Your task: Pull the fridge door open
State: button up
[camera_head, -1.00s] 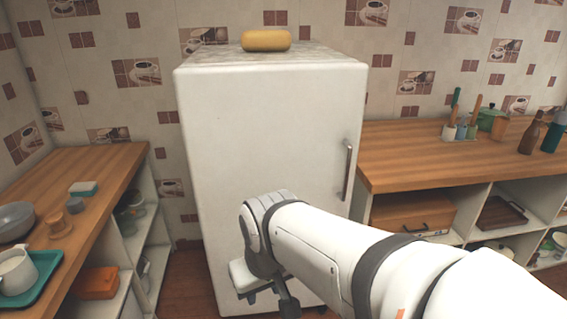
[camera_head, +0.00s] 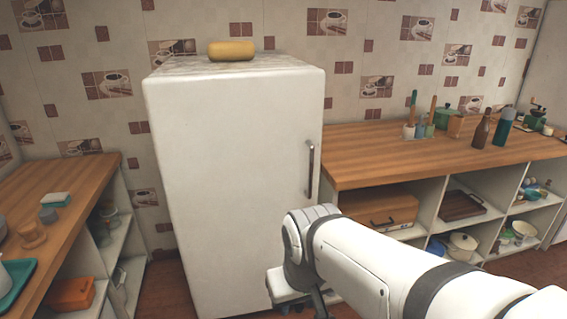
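The white fridge (camera_head: 230,190) stands against the tiled wall, and its door looks closed. Its metal handle (camera_head: 310,170) is a vertical bar near the right edge of the door. My gripper (camera_head: 300,303) is at the bottom of the view, low in front of the door's lower right part and below the handle. It is apart from the handle. My arm and wrist hide most of the gripper, and its fingers are too cut off and dark to tell whether they are open.
A yellow rounded loaf-like object (camera_head: 232,50) lies on top of the fridge. A wooden counter (camera_head: 420,150) with open shelves stands right of the fridge, holding bottles and utensil pots. Another wooden counter (camera_head: 85,185) stands at the left. Some floor shows between the left counter and the fridge.

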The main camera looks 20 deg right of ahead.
aim_at(236, 151)
jog(key=z, duration=0.15)
jog(key=i, duration=1)
jog(key=z, duration=0.05)
